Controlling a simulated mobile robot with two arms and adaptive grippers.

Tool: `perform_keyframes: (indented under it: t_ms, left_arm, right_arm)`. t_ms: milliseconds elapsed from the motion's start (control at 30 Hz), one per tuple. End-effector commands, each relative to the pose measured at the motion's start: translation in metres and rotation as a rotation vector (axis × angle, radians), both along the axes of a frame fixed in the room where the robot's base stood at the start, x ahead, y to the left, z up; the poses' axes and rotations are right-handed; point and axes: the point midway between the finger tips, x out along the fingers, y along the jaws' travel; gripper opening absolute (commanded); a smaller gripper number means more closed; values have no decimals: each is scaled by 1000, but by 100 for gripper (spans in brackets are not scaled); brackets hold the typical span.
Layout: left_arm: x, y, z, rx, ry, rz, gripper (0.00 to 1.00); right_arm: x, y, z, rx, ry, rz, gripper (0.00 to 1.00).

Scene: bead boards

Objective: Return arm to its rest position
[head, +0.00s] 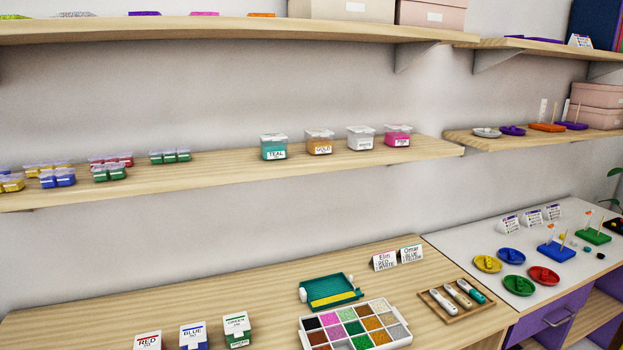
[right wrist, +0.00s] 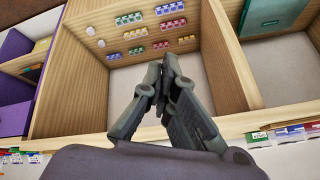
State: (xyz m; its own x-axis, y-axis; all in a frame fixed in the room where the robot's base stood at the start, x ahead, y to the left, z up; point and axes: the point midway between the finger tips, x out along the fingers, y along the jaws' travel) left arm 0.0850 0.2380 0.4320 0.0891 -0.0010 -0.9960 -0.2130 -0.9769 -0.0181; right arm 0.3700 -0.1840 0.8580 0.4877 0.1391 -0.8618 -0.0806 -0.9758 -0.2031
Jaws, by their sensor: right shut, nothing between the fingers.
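My right gripper (right wrist: 160,80) shows in the right wrist view with its two fingers closed together and nothing between them. Behind it is an open wooden compartment (right wrist: 120,90) with a pale floor, and the fingers appear over this opening. Neither of my arms nor grippers shows in the head view. My left gripper is not visible in any frame.
In the head view a wooden table (head: 230,285) holds a bead tray (head: 355,325), a green tray (head: 330,290), a tool tray (head: 455,300) and labelled boxes (head: 193,335). Shelves (head: 215,165) with bead jars run above. A white desk (head: 450,240) with coloured dishes stands right.

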Motion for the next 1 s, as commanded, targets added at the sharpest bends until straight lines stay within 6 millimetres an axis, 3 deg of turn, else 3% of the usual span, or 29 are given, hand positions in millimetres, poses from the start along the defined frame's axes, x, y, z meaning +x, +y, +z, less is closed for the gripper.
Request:
perform_keyframes:
  t_ms: [100,400,767,867,1000]
  left_arm:
    - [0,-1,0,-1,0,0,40]
    - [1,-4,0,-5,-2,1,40]
    - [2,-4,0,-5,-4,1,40]
    - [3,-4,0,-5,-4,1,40]
    - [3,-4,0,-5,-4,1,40]
  right_arm:
    - [-34,-5,-2,-84,51,80,0]
    - [-105,-22,0,-247,183,262,0]
    - [-86,-19,-84,-245,213,271,0]
    - [-85,-18,-113,-244,224,275,0]
    - [-89,-17,-169,-242,248,282,0]
